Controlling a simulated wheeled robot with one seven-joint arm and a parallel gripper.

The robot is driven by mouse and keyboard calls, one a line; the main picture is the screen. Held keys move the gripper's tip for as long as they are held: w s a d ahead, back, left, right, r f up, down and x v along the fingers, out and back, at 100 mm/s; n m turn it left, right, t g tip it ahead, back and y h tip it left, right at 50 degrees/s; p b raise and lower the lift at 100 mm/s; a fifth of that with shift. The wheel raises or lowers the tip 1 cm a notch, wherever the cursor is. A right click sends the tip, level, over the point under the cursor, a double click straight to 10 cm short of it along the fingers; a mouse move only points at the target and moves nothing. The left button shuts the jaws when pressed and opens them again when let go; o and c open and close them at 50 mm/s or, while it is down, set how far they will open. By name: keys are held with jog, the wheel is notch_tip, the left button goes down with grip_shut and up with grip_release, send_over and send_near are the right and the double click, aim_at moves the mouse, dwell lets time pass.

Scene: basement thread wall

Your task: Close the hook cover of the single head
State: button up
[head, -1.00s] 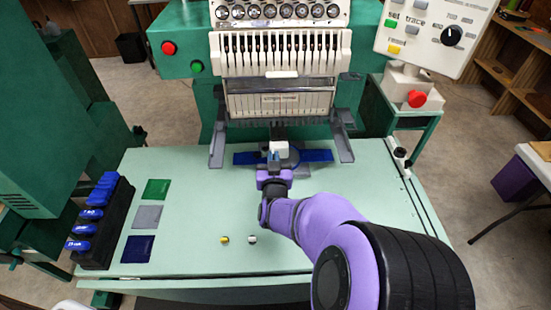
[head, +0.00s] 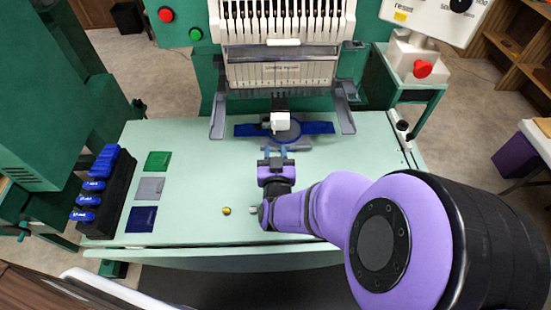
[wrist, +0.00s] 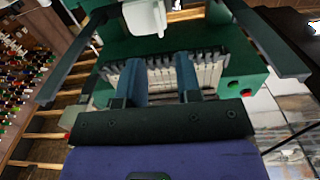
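The single head (head: 280,72), with its row of needles, stands at the back of the pale green table. A white block-shaped part (head: 280,122), perhaps the hook cover, sits below it at the blue hoop (head: 318,128). A white part also shows at the top of the wrist view (wrist: 145,15). I cannot tell whether the cover is open or closed. My gripper (head: 276,151) is in front of the white part, nearer me and apart from it. In the wrist view its two blue fingers (wrist: 160,75) are spread with nothing between them.
Grey hoop arms (head: 218,116) flank the head. A black rack with blue-topped items (head: 108,195) and green, grey and blue patches (head: 143,219) lie at left. A small yellow bobbin-like piece (head: 227,211) lies near the front. The table's middle left is clear.

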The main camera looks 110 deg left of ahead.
jog(key=shift+v, duration=1.4)
